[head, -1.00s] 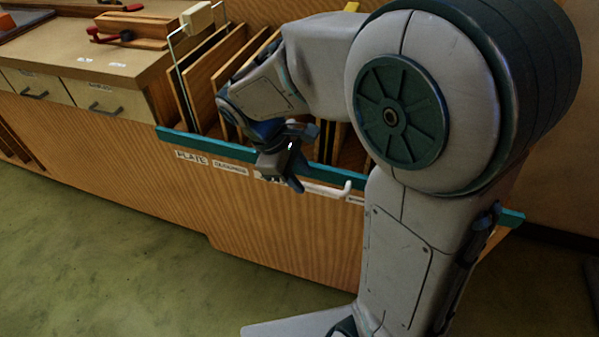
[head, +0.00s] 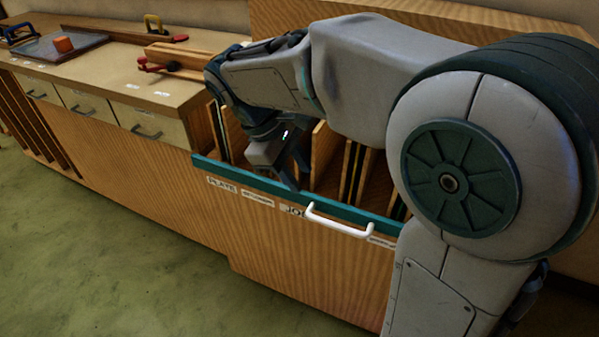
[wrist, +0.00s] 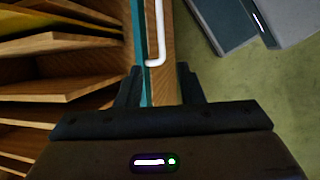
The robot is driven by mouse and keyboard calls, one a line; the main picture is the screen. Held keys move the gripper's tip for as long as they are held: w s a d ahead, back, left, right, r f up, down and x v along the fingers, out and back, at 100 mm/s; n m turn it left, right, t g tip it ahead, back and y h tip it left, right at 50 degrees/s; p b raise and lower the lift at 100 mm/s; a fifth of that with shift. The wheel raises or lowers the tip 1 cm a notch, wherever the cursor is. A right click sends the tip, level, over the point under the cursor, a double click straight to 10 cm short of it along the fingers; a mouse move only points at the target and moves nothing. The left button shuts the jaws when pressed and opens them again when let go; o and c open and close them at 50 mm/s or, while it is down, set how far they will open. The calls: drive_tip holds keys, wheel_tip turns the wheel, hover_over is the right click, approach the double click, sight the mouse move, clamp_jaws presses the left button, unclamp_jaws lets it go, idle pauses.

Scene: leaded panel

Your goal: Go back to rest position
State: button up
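My gripper (head: 285,160) hangs at the end of my bent arm, just above the teal front edge (head: 285,191) of the slotted wooden rack (head: 322,152). In the wrist view my gripper (wrist: 160,84) has its two dark fingers apart. Nothing is held between them; the teal edge and wooden front show behind the gap. The white handle (head: 340,222) on the rack's front is below and right of the gripper in the head view. It also shows ahead of the fingers in the wrist view (wrist: 155,35).
A wooden bench with drawers (head: 148,122) stands at the left. The green floor (head: 110,235) in front is clear. Upright boards stand in the rack.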

drive_tip(key=s+d+r+m+t+y+p, duration=0.3)
drive_tip(key=s+d+r+m+p, duration=0.7)
drive_tip(key=p, duration=0.8)
wheel_tip(320, 180, up, 3)
drive_tip(key=shift+d+f+m+y, duration=0.15)
drive_tip(key=shift+d+m+y, duration=0.4)
drive_tip(key=shift+m+y, duration=0.4)
idle(0.6)
